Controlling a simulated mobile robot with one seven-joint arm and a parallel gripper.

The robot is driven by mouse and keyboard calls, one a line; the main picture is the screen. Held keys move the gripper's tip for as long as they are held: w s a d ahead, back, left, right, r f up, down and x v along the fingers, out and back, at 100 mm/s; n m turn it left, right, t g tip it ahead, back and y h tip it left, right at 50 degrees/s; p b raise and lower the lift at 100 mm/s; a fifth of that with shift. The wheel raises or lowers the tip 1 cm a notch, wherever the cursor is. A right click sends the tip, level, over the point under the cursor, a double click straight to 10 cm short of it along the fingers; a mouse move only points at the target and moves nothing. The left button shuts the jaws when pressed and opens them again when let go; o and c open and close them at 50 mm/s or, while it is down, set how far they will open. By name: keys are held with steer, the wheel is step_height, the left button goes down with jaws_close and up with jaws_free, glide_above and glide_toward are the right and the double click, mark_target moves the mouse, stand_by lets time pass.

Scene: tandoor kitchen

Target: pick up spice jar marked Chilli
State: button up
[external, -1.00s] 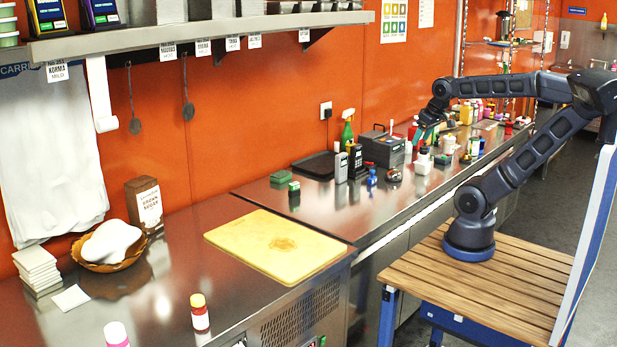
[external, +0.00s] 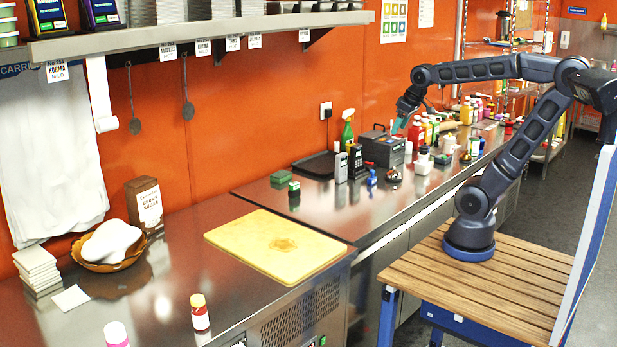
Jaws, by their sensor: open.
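No label reading Chilli can be made out, so I cannot tell which container is the Chilli jar. Several small jars and bottles with coloured caps stand on the far steel counter, among them a red bottle (external: 416,134) and a small white jar (external: 423,161). My gripper (external: 398,126) is open and points down above the far counter, near the dark box. It looks empty. The red bottle appears just to its right in the picture; how far apart they are in depth is unclear.
A dark box (external: 383,150), a green spray bottle (external: 347,132) and a card terminal (external: 355,161) crowd the far counter. A yellow cutting board (external: 270,246) lies nearer. A red bottle with a yellow cap (external: 200,316) stands in front. A shelf (external: 200,36) overhangs the near counter.

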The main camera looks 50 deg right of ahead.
steer(key=w+a+r+n+y, duration=0.1)
steer(key=w+a+n, duration=0.1)
steer(key=w+a, duration=0.55)
steer(key=w+a+r+n, duration=0.15)
steer(key=w+a, duration=0.35)
steer(key=a, duration=0.6)
steer(key=w+a+n+y, duration=0.1)
steer(key=w+a+n, duration=0.1)
steer(key=w+a, duration=0.6)
steer(key=a+f+n+g, duration=0.1)
steer(key=a+f+n, duration=0.15)
steer(key=a, duration=0.95)
steer(key=a+f+n+g, duration=0.1)
steer(key=a+f, duration=0.2)
steer(key=a, duration=1)
steer(key=n+g+y, duration=0.2)
steer(key=n, duration=0.3)
glide_above(201, 297)
steer(key=d, duration=0.2)
step_height(201, 297, down, 20)
steer(key=r, duration=0.1)
steer(key=x, duration=0.5)
steer(key=shift+s+d+f, duration=0.25)
steer(key=shift+s, duration=0.05)
steer(key=shift+w+x, duration=0.15)
steer(key=shift+x, duration=1.15)
steer(key=shift+w+x, duration=0.2)
steer(key=shift+x, duration=1.15)
steer(key=shift+a, duration=0.1)
steer(key=c, duration=1.1)
